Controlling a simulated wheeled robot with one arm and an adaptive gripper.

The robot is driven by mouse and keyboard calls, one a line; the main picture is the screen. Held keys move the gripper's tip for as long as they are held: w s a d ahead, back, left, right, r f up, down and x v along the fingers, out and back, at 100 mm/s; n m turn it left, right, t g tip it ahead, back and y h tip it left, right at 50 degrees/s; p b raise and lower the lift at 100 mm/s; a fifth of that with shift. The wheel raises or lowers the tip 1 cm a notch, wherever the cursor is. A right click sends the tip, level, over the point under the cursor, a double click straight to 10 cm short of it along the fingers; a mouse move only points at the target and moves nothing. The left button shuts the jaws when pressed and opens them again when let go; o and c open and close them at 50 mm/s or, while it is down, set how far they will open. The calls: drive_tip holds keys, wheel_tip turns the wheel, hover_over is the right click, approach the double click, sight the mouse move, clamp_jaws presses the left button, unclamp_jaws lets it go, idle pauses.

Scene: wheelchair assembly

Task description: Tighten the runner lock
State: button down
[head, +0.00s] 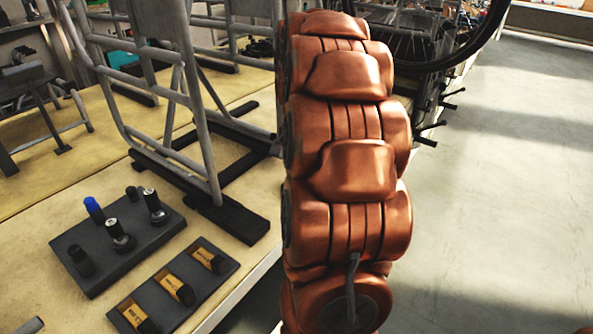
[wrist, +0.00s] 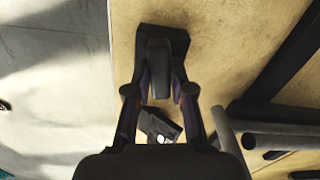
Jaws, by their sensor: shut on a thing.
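My gripper (wrist: 159,92) shows in the wrist view, its two fingers closed in on either side of a dark, narrow block-like part (wrist: 158,62). This part lies over the wooden table top near its edge; I cannot tell for sure that it is the runner lock. A smaller dark piece with a white spot (wrist: 161,128) shows between the fingers, closer to the palm. In the head view the grey tubular wheelchair frame (head: 185,100) stands on dark runners (head: 235,215). My copper arm hides part of the frame, and my gripper is out of sight there.
A dark holder with several knobbed tools (head: 115,240) and a tray with yellow-and-black pieces (head: 175,285) lie at the table's front left. A wheel (head: 430,50) and dark handles (head: 430,130) are behind my arm. The floor (head: 500,200) at right is clear.

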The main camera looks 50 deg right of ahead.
drive_tip(key=shift+m, duration=0.6)
drive_tip(key=c, duration=1)
unclamp_jaws()
wheel_tip(320, 180, up, 12)
idle(0.6)
